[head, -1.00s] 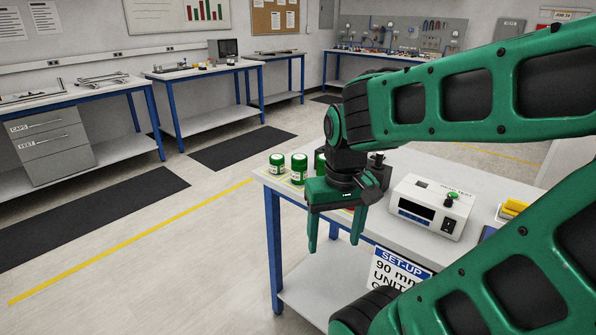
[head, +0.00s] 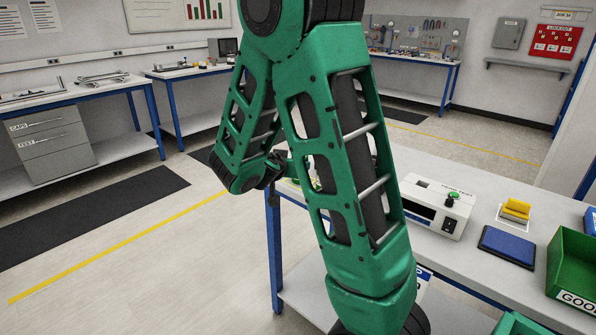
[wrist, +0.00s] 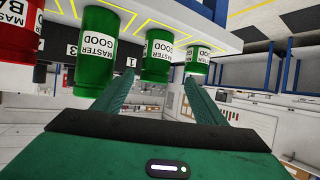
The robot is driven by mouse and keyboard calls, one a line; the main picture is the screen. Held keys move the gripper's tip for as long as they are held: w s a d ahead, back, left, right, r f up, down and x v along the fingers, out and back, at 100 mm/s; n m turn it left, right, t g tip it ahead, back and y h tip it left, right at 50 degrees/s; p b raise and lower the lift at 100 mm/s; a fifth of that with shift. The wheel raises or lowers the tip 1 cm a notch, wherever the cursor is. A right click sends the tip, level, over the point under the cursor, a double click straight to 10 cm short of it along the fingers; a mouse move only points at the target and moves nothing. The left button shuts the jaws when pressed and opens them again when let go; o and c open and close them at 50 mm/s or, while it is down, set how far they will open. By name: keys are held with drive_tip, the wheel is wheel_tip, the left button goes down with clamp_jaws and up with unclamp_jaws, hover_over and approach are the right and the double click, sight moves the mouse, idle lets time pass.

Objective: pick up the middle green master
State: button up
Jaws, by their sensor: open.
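In the wrist view, which is tipped over, three green masters stand in a row with white MASTER GOOD labels: a near left one (wrist: 97,50), the middle green master (wrist: 158,58) and a right one (wrist: 197,55). My gripper (wrist: 160,78) is open and empty, its two green fingers pointing toward the row. The middle master appears between the fingertips; I cannot tell whether they reach around it. In the head view my arm hides most of the gripper and masters.
A red master (wrist: 16,32) marked BAD stands beside the left green one. On the bench (head: 455,255) are a white tester box (head: 436,207), a yellow block (head: 515,210), a blue pad (head: 507,245) and a green bin (head: 575,265) marked GOOD.

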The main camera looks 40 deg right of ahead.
drive_tip(key=shift+w+d, duration=0.3)
drive_tip(key=shift+d, duration=0.1)
drive_tip(key=x, duration=0.5)
drive_tip(key=shift+d+r, duration=0.1)
drive_tip(key=shift+r, duration=0.05)
drive_tip(key=shift+s+d+x, duration=0.1)
drive_tip(key=shift+s+x, duration=0.1)
drive_tip(key=shift+x, duration=1.1)
drive_tip(key=shift+s+d+x, duration=0.1)
drive_tip(key=shift+s+x, duration=0.05)
drive_tip(key=shift+x, duration=1.15)
drive_tip(key=c, duration=1.4)
